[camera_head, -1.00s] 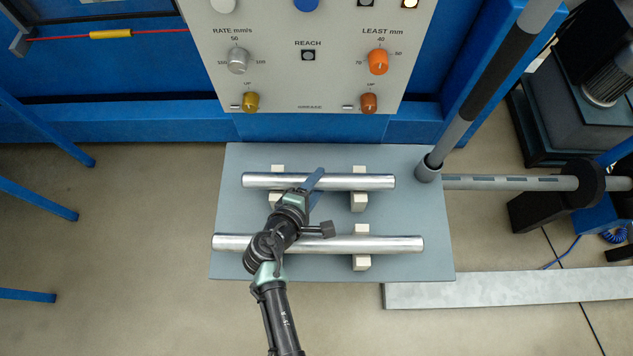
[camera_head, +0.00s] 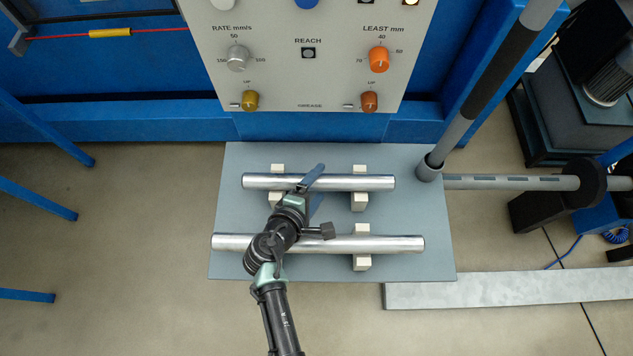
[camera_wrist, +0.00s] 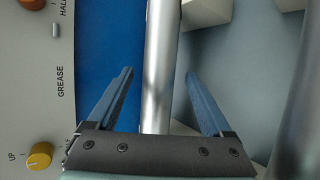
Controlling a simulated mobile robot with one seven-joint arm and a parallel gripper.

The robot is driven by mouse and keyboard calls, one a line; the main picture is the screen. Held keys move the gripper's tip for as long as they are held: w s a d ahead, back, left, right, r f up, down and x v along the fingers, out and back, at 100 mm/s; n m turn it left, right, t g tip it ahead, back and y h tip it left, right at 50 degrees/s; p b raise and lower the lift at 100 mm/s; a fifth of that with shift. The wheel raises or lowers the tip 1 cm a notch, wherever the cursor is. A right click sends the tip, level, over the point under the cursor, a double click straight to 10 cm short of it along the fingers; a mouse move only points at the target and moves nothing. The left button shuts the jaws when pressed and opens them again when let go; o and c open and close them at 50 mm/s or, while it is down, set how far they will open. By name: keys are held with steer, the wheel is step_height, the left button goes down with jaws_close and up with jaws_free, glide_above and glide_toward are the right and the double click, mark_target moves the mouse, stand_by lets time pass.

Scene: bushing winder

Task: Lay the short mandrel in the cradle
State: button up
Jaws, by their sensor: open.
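The short mandrel (camera_head: 345,183), a bright metal bar, lies across two cream blocks on the far half of a grey table. In the wrist view the gripper (camera_wrist: 160,88) is open, one blue finger on each side of the short mandrel (camera_wrist: 160,60), with gaps to both. A longer bar (camera_head: 370,244) lies parallel on the near half, partly hidden by my arm. I cannot make out a separate cradle for certain; the cream blocks (camera_head: 358,202) are the only supports I see.
The grey table (camera_head: 420,225) has bare room at its right end. A control panel (camera_head: 310,80) stands behind it. A grey post (camera_head: 470,130) and a horizontal grey tube (camera_head: 510,183) stand at the right. A pale plank (camera_head: 500,290) lies at the lower right.

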steer(key=p+v, duration=0.3)
steer(key=v, duration=1)
steer(key=shift+w+r, duration=0.1)
steer(key=shift+w, duration=0.1)
